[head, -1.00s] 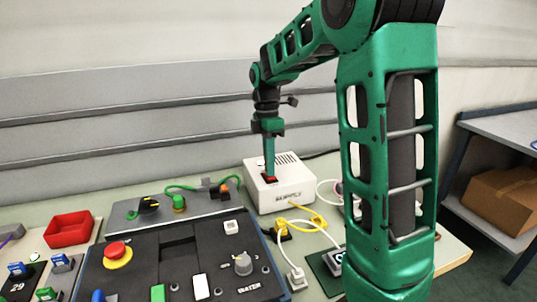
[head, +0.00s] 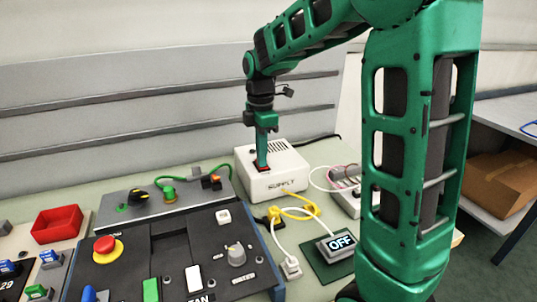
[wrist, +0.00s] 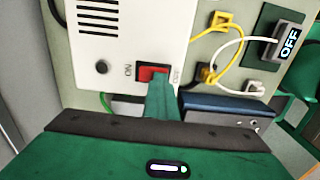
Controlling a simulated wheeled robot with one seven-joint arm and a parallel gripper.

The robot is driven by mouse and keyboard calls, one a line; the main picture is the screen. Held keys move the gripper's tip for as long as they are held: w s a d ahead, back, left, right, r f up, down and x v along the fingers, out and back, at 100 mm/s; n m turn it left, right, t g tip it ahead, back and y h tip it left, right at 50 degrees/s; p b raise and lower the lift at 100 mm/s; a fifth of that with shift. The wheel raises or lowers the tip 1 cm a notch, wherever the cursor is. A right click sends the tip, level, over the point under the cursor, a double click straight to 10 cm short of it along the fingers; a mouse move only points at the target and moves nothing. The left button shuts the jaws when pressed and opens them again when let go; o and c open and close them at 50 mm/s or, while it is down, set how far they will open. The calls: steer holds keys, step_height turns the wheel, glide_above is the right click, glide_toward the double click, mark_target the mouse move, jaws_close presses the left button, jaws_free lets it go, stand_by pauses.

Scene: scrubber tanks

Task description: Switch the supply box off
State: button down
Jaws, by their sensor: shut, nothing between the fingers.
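The white supply box (head: 283,182) stands at the back of the bench in the head view, with "SUPPLY" on its front. It also fills the upper left of the wrist view (wrist: 97,42). Its red rocker switch (wrist: 146,73) lies between the marks "ON" and a partly hidden one at the right. My gripper (head: 262,165) is shut and empty, pointing down, with its tips at the switch. In the wrist view the fingers (wrist: 158,84) cover the right part of the switch. Whether they touch it, and how the rocker is tilted, I cannot tell.
A display block (head: 338,244) reading "OFF" sits on a dark green mat, right of a yellow cable (head: 300,212) and white plugs. A dark control panel (head: 130,262) with a red button and knob lies in front. A red tray (head: 57,224) is at left.

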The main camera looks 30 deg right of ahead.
steer(key=shift+d+f, duration=0.1)
steer(key=shift+f, duration=0.3)
steer(key=shift+w+d+r, duration=0.1)
steer(key=shift+w+r, duration=0.15)
steer(key=shift+w, duration=0.15)
steer(key=shift+w+f, duration=0.2)
steer(key=shift+w, duration=0.2)
steer(key=shift+w+r, duration=0.1)
steer(key=shift+r, duration=0.15)
step_height(320, 180, up, 14)
steer(key=shift+w, duration=0.25)
steer(key=shift+w, duration=0.15)
steer(key=shift+w+d+g, duration=0.1)
steer(key=shift+w+g, duration=0.05)
steer(key=shift+g, duration=0.45)
